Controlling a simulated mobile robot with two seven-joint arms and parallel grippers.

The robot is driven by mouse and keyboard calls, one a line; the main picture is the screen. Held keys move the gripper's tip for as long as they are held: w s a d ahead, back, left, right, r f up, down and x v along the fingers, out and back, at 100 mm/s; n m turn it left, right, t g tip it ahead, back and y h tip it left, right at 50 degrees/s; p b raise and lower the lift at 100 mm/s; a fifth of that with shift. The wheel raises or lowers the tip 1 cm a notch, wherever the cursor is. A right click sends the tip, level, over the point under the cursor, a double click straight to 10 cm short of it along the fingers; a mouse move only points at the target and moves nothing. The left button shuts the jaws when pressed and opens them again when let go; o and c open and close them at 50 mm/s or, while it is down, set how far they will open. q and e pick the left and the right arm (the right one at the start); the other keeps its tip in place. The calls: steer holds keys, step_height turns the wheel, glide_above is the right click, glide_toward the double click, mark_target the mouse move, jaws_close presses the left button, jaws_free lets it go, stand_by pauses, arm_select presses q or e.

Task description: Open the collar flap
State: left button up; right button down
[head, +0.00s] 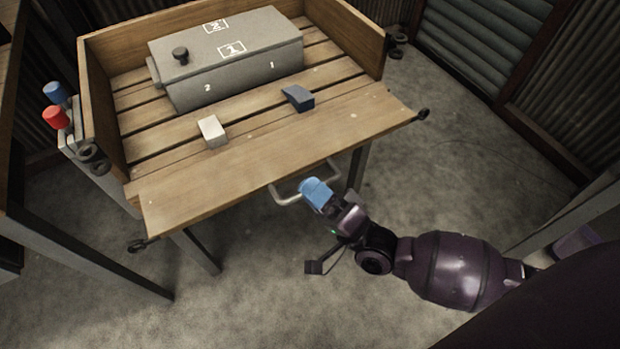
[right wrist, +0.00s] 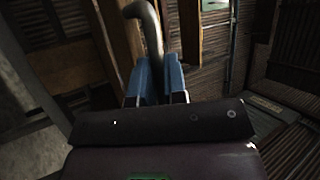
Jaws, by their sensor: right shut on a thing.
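The collar flap (head: 270,153) is the wide wooden board on the front side of the wooden collar. It is folded down and outward, so the front is open. A grey metal bar handle (head: 288,199) sits at its outer edge. My right gripper (head: 313,190), with blue fingers, is shut on the right part of this handle. In the right wrist view the handle (right wrist: 150,30) rises from between the blue fingers (right wrist: 160,82). The exact grip is partly hidden by the fingers. My left gripper is not in view.
Inside the collar stands a grey box (head: 235,75) with a black knob and numbers. A white block (head: 212,132) and a dark blue block (head: 298,97) lie before it. Red (head: 56,117) and blue (head: 54,92) knobs stand at left. The floor below the flap is clear.

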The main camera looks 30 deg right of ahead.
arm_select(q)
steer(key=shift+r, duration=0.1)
arm_select(e)
steer(key=shift+w+f+n+y, duration=0.1)
steer(key=shift+f+n+y, duration=0.2)
steer(key=shift+f, duration=0.05)
steer(key=c, duration=1.2)
jaws_free()
steer(key=shift+w, duration=0.1)
steer(key=shift+f, duration=0.1)
arm_select(q)
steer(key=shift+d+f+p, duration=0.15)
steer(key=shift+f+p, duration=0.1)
steer(key=shift+p, duration=0.2)
arm_select(e)
steer(key=shift+v, duration=5.45)
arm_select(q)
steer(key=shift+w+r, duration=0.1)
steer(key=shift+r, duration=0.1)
arm_select(e)
steer(key=shift+a+f, duration=0.1)
